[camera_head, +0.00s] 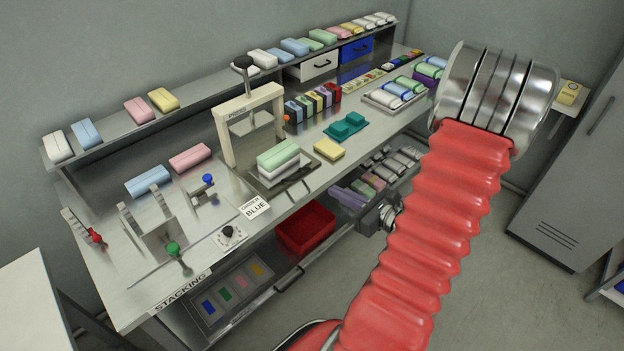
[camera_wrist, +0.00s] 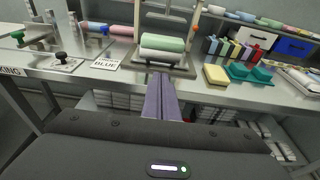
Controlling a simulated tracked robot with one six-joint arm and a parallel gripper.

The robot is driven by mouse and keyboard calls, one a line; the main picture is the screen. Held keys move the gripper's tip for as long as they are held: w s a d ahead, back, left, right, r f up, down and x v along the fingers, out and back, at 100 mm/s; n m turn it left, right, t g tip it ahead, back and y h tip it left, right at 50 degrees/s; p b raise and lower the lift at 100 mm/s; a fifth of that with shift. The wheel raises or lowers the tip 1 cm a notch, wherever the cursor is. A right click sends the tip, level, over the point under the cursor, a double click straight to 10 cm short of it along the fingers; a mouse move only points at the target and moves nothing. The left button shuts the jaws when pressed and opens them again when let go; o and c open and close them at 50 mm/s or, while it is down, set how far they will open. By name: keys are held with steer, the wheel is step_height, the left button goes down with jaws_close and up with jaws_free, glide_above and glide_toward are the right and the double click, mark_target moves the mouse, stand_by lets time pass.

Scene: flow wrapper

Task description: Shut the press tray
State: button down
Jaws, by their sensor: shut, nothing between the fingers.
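The press (camera_head: 226,134) is a cream frame with a black knob on top, standing on the steel bench. Its grey tray (camera_head: 296,182) sticks out at the front, with a green bar (camera_head: 278,154) stacked on a white bar (camera_head: 282,170). The tray (camera_wrist: 180,72) and bars also show in the wrist view. My gripper (camera_wrist: 160,80) has purple fingers, shut and empty, pointing at the middle of the tray's front edge. In that view the fingertips appear just below the edge; I cannot tell whether they touch it.
A card reading BLUE (camera_head: 256,208) lies left of the tray. A yellow bar (camera_head: 328,149) and a teal mould (camera_head: 346,126) lie to its right. A red bin (camera_head: 306,230) stands below the bench edge. My red arm covers the right-hand foreground.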

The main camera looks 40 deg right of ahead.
steer(key=shift+x, duration=5.5)
steer(key=shift+d, duration=0.15)
